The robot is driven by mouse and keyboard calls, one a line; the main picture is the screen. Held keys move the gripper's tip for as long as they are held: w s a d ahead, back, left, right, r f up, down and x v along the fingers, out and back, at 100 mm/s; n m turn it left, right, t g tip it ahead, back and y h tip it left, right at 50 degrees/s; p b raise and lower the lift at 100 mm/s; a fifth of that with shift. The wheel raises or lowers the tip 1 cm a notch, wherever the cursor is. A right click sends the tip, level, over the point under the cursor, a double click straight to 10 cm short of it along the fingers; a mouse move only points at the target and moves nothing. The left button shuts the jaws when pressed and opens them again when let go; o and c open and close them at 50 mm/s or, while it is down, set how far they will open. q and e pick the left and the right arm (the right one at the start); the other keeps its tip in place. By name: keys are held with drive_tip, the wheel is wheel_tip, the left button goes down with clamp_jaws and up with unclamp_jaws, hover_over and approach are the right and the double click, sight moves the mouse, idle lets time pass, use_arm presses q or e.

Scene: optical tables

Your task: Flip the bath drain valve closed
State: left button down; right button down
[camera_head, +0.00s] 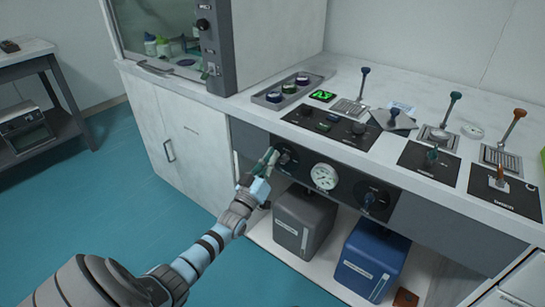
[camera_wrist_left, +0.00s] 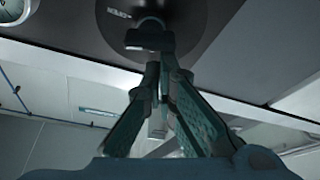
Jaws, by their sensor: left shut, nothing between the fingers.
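My left gripper (camera_head: 273,153) is at the left end of the dark front panel under the worktop. Its fingers are shut and empty, and they show close up in the left wrist view (camera_wrist_left: 160,68). The tips are at a dark knob or handle (camera_wrist_left: 150,35) on a round plate (camera_wrist_left: 190,20); I cannot tell if they touch it. In the head view the gripper partly covers this left control (camera_head: 287,158). I cannot read which one is the bath drain valve. My right gripper is out of view.
A round gauge (camera_head: 324,176) sits between the two controls. A grey container (camera_head: 303,222) and a blue container (camera_head: 368,262) stand below the panel. The worktop (camera_head: 345,75) above carries several upright levers. Teal floor (camera_head: 130,215) is clear at left.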

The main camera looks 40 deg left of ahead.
use_arm(q)
drive_tip(key=shift+a+n+y+p, duration=0.1)
drive_tip(key=shift+n+y+p, duration=0.3)
drive_tip(key=shift+n, duration=0.6)
drive_tip(key=shift+a+f+n+g+y+p, duration=0.15)
drive_tip(key=shift+n+g+y+p, duration=0.4)
drive_tip(key=shift+n, duration=0.65)
drive_tip(key=shift+a+f+n+g+p, duration=0.1)
drive_tip(key=shift+n+g+p, duration=0.15)
drive_tip(key=shift+n+p, duration=0.65)
drive_tip(key=shift+f+n+g+y, duration=0.2)
drive_tip(key=shift+n+g+y, duration=0.1)
drive_tip(key=shift+n, duration=0.9)
drive_tip(key=n+g+p, duration=0.1)
drive_tip(key=n, duration=0.1)
drive_tip(key=f+n+p, duration=0.1)
drive_tip(key=n, duration=0.2)
drive_tip(key=shift+a+f+g+y, duration=0.1)
drive_tip(key=shift+f+g+y, duration=0.15)
drive_tip(key=shift+g, duration=0.15)
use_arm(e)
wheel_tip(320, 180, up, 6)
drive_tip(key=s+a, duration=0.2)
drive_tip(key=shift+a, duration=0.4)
